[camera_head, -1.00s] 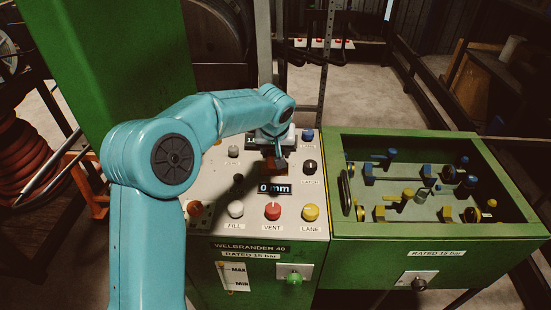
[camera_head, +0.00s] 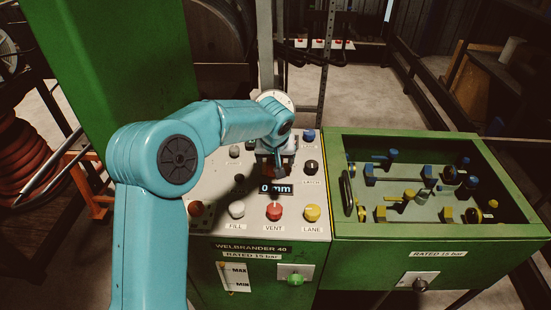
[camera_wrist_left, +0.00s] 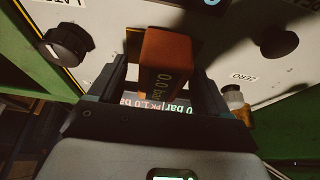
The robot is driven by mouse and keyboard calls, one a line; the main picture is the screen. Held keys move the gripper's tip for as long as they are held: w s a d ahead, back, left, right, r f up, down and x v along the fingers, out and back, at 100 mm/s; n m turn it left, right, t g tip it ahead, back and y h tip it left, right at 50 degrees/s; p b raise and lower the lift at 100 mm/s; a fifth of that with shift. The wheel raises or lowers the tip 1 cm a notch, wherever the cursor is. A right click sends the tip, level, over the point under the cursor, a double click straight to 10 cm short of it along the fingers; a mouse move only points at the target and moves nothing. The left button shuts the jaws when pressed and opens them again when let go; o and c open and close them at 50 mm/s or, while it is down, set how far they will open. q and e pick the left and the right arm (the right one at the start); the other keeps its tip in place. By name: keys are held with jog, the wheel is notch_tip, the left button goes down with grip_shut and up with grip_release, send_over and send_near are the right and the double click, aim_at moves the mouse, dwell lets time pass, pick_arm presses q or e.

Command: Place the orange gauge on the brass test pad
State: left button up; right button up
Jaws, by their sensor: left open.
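My right gripper is not in view.
Fill, vent and lane knobs line the panel front, with a red knob (camera_head: 274,212) and a yellow knob (camera_head: 312,213). A black latch knob (camera_head: 311,167) is close to the right of my gripper. A green open-topped box (camera_head: 400,238) with fittings adjoins on the right.

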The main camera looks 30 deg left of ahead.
pick_arm(q)
jog(key=v, duration=1.2)
jog(key=shift+r, duration=0.2)
jog(key=shift+w+f, duration=0.1)
jog(key=shift+w, duration=0.1)
